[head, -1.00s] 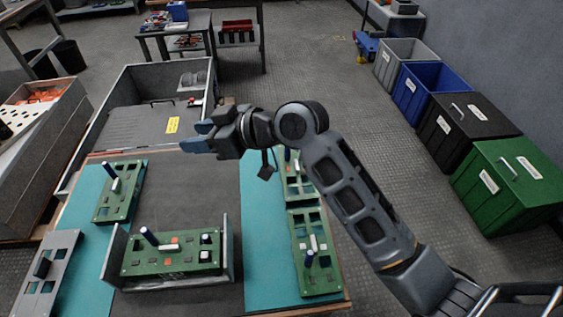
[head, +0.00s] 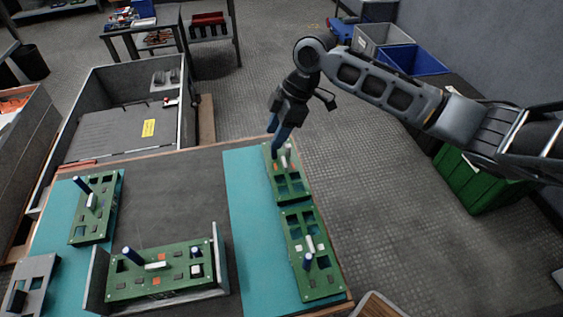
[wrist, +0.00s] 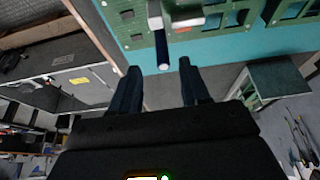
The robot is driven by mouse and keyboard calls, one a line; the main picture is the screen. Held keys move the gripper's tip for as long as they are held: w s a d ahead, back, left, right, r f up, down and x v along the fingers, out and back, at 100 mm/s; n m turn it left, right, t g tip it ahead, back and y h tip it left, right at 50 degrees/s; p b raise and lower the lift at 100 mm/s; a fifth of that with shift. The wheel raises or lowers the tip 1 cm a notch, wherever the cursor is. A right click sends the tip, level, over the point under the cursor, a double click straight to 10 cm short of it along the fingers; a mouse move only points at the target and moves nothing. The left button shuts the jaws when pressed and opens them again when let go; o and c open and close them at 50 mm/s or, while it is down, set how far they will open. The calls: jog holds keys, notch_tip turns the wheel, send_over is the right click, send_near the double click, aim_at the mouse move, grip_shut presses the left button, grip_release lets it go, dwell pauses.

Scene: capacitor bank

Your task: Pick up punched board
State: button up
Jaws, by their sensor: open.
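Two green boards with rectangular cut-outs lie end to end on the right teal strip: a far one (head: 289,187) and a near one (head: 315,270). Which is the punched board I cannot tell for certain. My gripper (head: 279,140) is open and empty, fingers pointing down over the far end of the far board. In the wrist view the open fingers (wrist: 160,78) stand apart below that board (wrist: 133,38). A dark cylinder with a pale end and a light block on the board show just beyond the fingertips. Contact is not visible.
Another green board (head: 78,233) lies on the left teal strip. A green board (head: 180,282) with a dark cylinder sits in a grey holder (head: 220,262) in the middle. A grey board with holes (head: 40,268) is at lower left. A grey bin (head: 72,118) stands behind.

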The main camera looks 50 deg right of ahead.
aim_at(272, 158)
jog(key=x, duration=0.5)
jog(key=shift+s+f+p, duration=0.3)
jog(key=shift+f, duration=0.1)
jog(key=shift+c, duration=0.4)
grip_shut()
